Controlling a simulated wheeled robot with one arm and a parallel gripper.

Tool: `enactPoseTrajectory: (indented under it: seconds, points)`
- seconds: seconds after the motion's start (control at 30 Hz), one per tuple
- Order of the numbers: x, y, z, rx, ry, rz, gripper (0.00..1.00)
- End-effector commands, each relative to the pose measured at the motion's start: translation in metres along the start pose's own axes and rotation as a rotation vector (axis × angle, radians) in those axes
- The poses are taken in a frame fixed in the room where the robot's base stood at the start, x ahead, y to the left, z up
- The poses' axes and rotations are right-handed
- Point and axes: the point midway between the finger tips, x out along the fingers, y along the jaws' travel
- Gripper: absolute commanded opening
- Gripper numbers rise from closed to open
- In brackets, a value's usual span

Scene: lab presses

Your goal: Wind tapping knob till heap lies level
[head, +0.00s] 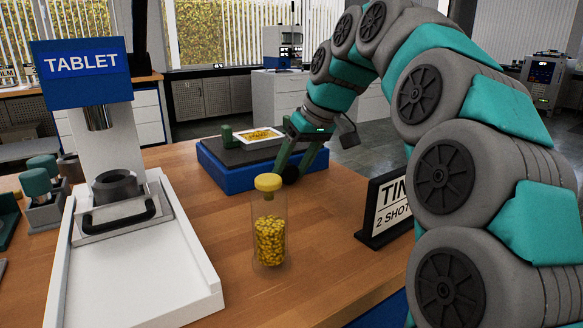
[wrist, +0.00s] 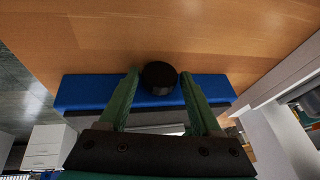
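A low device with a blue base (head: 235,178) and a dark top stands toward the back of the wooden table. A white-framed panel (head: 258,134) with a yellow patch lies on its top; whether the yellow is level cannot be told. The round black tapping knob (head: 290,175) is at the device's near side. It also shows in the wrist view (wrist: 160,75). My gripper (head: 290,171) reaches down to it, with one green finger on each side. In the wrist view the fingers (wrist: 160,77) appear to touch the knob on both sides.
A clear jar (head: 270,240) of yellow pieces with a yellow lid stands in front. A white press marked TABLET (head: 88,62) is at left, with green-topped pieces (head: 36,183) beside it. A black-framed sign (head: 388,208) stands at right. The table between jar and device is clear.

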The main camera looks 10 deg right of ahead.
Motion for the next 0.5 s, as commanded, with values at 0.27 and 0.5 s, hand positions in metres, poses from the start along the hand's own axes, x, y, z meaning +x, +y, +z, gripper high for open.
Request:
enactPoseTrajectory:
  seconds: [0.27,0.5]
  points:
    - [-0.0002,0.0003,0.0000,0.000,0.000,0.001,0.81]
    - [-0.0061,0.0007,-0.0007,0.000,0.003,0.002,0.81]
